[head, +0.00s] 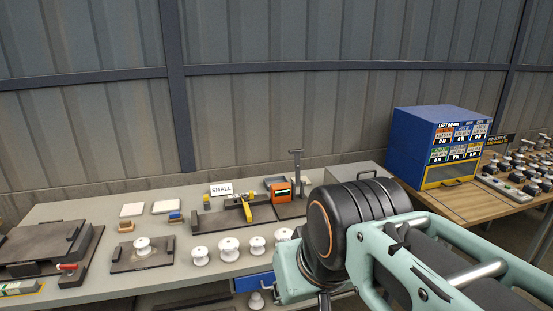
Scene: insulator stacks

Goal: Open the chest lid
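A grey box (346,172) with a dark handle on top stands at the right end of the grey workbench, partly hidden behind my arm. It may be the chest; its top looks flat and closed, but its front is hidden. A blue cabinet (408,142) with a label panel and a yellow-framed lower front stands to the right on a wooden table. My pale green and black arm fills the lower right. My gripper cannot be made out.
The bench (75,212) holds several white insulators (200,256), a clamp fixture (240,208), a "SMALL" sign (221,189) and dark plates at the left. A blue drawer (254,282) is under its front edge. The wooden table (455,202) carries more insulators at the right.

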